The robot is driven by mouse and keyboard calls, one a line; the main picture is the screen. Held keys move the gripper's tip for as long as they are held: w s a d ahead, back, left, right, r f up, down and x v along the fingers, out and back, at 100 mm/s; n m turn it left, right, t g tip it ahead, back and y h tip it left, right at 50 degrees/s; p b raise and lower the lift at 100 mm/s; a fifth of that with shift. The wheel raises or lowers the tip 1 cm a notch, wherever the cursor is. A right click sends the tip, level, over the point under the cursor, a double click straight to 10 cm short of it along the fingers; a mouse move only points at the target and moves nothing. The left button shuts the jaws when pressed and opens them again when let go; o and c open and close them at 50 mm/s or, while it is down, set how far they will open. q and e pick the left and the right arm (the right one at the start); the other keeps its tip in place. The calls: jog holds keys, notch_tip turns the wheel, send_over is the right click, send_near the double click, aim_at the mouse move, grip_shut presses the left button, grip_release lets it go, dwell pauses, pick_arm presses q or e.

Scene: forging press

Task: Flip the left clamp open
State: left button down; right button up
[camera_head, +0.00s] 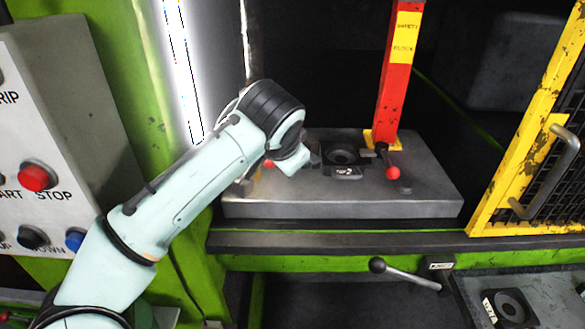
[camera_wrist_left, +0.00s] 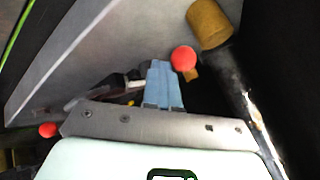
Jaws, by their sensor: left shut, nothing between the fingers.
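The left clamp shows in the head view as a red ball knob (camera_head: 268,163), mostly hidden behind my left wrist. My left gripper (camera_head: 309,158) is over the left part of the grey die plate (camera_head: 300,205), its fingers hardly visible there. In the left wrist view its blue fingers (camera_wrist_left: 163,84) are shut and empty. A red ball (camera_wrist_left: 183,59) is close beside the fingertips; whether they touch I cannot tell. Another red ball (camera_wrist_left: 47,130) is at far left in that view. The right clamp (camera_head: 393,173) has a red knob beside the red post. My right gripper is not in view.
A red safety block post (camera_head: 394,80) stands behind the right clamp. A round die (camera_head: 342,156) sits mid-plate. A yellow mesh gate (camera_head: 530,150) is at right, a control panel (camera_head: 50,140) at left. A tan cylinder (camera_wrist_left: 208,22) is near the fingertips.

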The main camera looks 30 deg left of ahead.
pick_arm(q)
jog(key=shift+a+m, duration=0.3)
jog(key=shift+a, duration=0.4)
dwell(0.3)
